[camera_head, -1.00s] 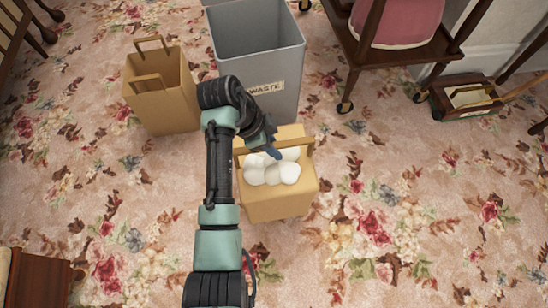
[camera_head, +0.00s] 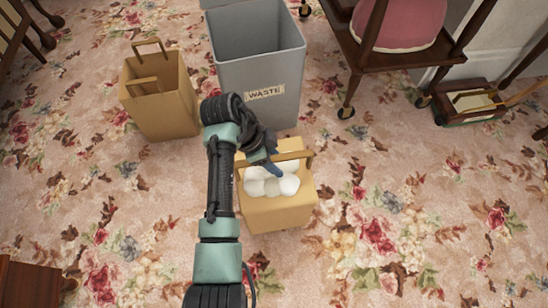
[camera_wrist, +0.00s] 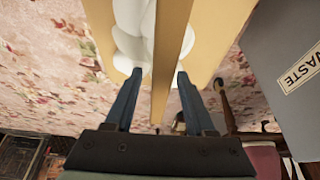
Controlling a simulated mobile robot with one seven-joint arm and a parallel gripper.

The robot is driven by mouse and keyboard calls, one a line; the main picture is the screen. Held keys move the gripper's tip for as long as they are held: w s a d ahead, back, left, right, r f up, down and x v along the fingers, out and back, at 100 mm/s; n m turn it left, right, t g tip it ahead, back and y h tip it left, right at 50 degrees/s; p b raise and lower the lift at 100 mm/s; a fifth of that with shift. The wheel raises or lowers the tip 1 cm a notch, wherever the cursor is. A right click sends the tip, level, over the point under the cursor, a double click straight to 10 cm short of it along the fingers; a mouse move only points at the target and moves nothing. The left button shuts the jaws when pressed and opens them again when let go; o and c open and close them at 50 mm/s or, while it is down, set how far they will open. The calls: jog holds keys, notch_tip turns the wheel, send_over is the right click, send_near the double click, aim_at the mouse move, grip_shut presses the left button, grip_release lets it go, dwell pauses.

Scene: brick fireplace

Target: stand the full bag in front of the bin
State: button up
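The full bag (camera_head: 279,214) is a tan paper bag with white round lumps (camera_head: 268,185) showing at its open top. It appears upright in front of the grey bin (camera_head: 262,83) labelled WASTE, close to it. My gripper (camera_head: 275,170) reaches down to the bag's raised handle (camera_head: 297,157). In the wrist view, its two blue fingers (camera_wrist: 160,72) straddle the handle (camera_wrist: 168,45). A gap shows between the left finger and the handle, so the gripper looks open. The bin (camera_wrist: 280,60) stands at the right there.
An empty tan bag (camera_head: 160,100) stands left of the bin. A wooden chair with a pink seat (camera_head: 395,50) and a small wooden box (camera_head: 470,103) are at the right. A brown wooden piece (camera_head: 28,282) is at lower left. The flowered carpet (camera_head: 400,220) is clear at right.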

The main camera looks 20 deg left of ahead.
jog(key=p+v, duration=0.7)
jog(key=v, duration=0.5)
jog(key=shift+p, duration=0.35)
jog(key=shift+a, duration=0.1)
jog(key=w+d+r+n+t+y, duration=0.3)
jog(key=w+r+t, duration=0.4)
jog(key=w+r, duration=0.8)
jog(key=d+r+n+t+y, duration=0.1)
jog(key=d+r+t, duration=0.15)
jog(key=r, duration=0.65)
jog(key=d+r+n+t, duration=0.15)
jog(key=r+t, duration=0.25)
jog(key=r, duration=0.5)
jog(key=s+d+r+n+t, duration=0.1)
jog(key=s+d+r+t, duration=0.15)
jog(key=r, duration=0.55)
jog(key=s+d+r+n+t, duration=0.1)
jog(key=s+d+r+t, duration=0.2)
jog(key=r, duration=0.5)
jog(key=s+d+r+n+t, duration=0.2)
jog(key=s+r+t, duration=0.1)
jog(key=s+r, duration=0.3)
jog(key=s+d+r+n+t, duration=0.1)
jog(key=s+d+r+t, duration=0.2)
jog(key=s+r, duration=0.3)
jog(key=shift+s+d+r+n, duration=0.15)
jog(key=shift+d+r+n, duration=0.15)
jog(key=shift+r, duration=0.35)
